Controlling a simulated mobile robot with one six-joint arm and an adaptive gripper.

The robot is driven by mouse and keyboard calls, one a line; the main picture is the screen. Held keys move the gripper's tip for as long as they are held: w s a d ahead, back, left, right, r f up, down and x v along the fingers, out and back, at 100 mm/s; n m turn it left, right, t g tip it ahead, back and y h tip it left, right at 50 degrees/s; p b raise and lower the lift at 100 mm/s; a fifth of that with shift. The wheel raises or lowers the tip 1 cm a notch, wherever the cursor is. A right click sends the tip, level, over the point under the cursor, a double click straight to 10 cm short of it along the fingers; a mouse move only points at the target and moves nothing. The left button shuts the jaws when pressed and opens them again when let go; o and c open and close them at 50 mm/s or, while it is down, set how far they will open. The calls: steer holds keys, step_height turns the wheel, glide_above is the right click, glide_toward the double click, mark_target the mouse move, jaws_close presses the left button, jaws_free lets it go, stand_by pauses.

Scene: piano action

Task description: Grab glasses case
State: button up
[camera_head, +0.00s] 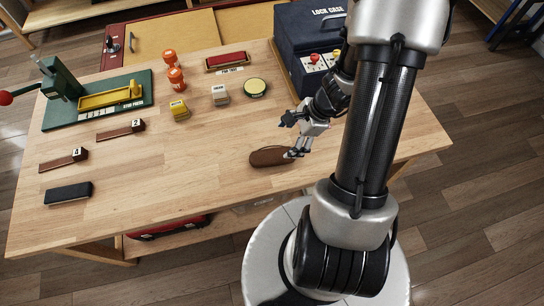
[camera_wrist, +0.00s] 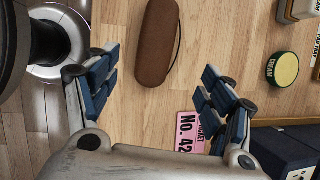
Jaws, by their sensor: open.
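The brown glasses case (camera_head: 268,157) lies flat near the front right of the wooden table. In the wrist view, the case (camera_wrist: 157,45) is a long rounded shape at the top centre, with a thin dark strap or edge along its right side. My gripper (camera_head: 291,138) is at the right end of the case, and one finger overlaps that end in the head view. In the wrist view, my gripper (camera_wrist: 160,72) has its fingers spread wide. The case's near end lies between them, and no contact shows. The gap between the fingers is otherwise empty.
A pink ticket (camera_wrist: 186,132) lies under my gripper. A round cream tin (camera_head: 255,87), a dark blue lock case (camera_head: 300,35) and a yellow block (camera_head: 180,110) stand behind. A green press (camera_head: 65,105) is at the left.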

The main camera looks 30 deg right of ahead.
mark_target(273, 155)
steer(key=b+x, duration=0.2)
steer(key=x, duration=0.4)
steer(key=shift+w+a+f+b, duration=0.1)
steer(key=shift+f+b, duration=0.1)
steer(key=shift+b, duration=0.1)
steer(key=b+x, duration=0.2)
steer(key=x, duration=0.2)
steer(key=shift+s+a+f+b, duration=0.2)
steer(key=shift+s+a+b, duration=0.05)
steer(key=shift+a+b, duration=0.15)
steer(key=shift+w+f, duration=0.2)
steer(key=shift+f, duration=0.15)
steer(key=shift+r, duration=0.1)
steer(key=shift+c, duration=0.4)
steer(key=c, duration=1.1)
